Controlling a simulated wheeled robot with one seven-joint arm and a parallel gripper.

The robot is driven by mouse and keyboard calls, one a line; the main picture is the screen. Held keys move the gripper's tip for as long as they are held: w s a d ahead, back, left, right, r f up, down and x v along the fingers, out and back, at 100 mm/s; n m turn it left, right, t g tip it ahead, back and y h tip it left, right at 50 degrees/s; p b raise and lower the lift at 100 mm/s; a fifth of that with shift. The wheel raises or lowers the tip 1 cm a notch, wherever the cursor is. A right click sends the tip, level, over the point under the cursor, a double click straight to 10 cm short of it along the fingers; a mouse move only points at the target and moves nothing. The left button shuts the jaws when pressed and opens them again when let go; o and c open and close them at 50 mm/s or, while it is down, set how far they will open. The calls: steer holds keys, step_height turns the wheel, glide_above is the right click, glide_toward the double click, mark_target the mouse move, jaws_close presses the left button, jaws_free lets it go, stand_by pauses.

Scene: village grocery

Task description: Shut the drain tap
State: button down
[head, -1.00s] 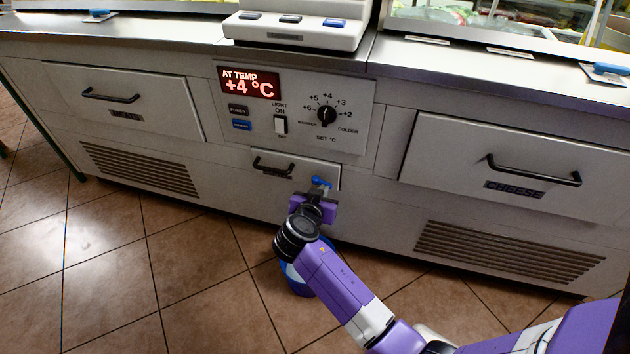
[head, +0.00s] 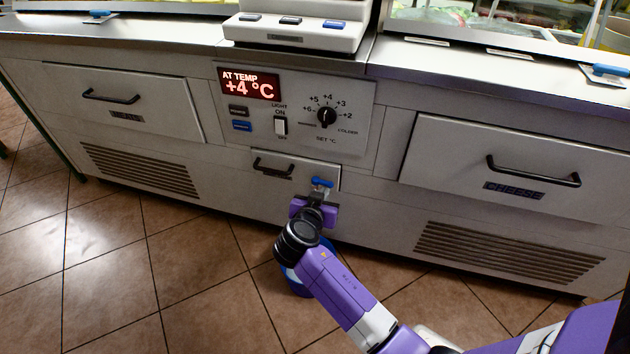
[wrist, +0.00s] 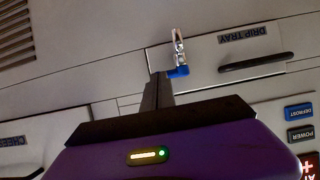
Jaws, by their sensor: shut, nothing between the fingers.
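My gripper (head: 317,196) is shut and empty, just below the tap in the head view. In the wrist view the closed dark fingertips (wrist: 160,78) are right beside the lever's left end. I cannot tell whether they touch it.
A blue bucket (head: 297,286) stands on the tiled floor, partly hidden behind my arm. A control panel (head: 297,106) with a dial is above the tap. The cheese drawer (head: 520,170) and a vent grille (head: 505,253) are to the right. The floor at left is clear.

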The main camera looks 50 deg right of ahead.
steer(key=s+a+r+p, duration=0.1)
steer(key=s+a, duration=0.1)
steer(key=a, duration=0.5)
steer(key=shift+s+a+r, duration=0.3)
steer(key=shift+s, duration=0.05)
stand_by(0.5)
